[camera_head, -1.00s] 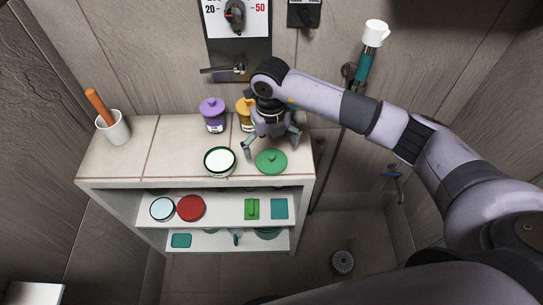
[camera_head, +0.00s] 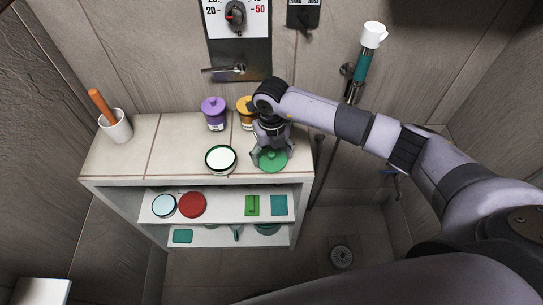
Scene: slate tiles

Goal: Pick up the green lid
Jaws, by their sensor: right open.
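The green lid (camera_head: 271,165) lies on the right part of the shelf unit's top, near its front edge. My right gripper (camera_head: 271,158) is directly over the lid, pointing down, with its open fingers spread on either side of the lid's middle. The fingers hide the far part of the lid. I cannot tell whether they touch it. My left gripper is not in view.
An open green-rimmed jar (camera_head: 221,159) stands close to the left of the lid. A purple jar (camera_head: 214,114) and a yellow jar (camera_head: 246,113) stand behind. A white cup (camera_head: 116,126) is at far left. The shelf (camera_head: 232,203) below holds several items.

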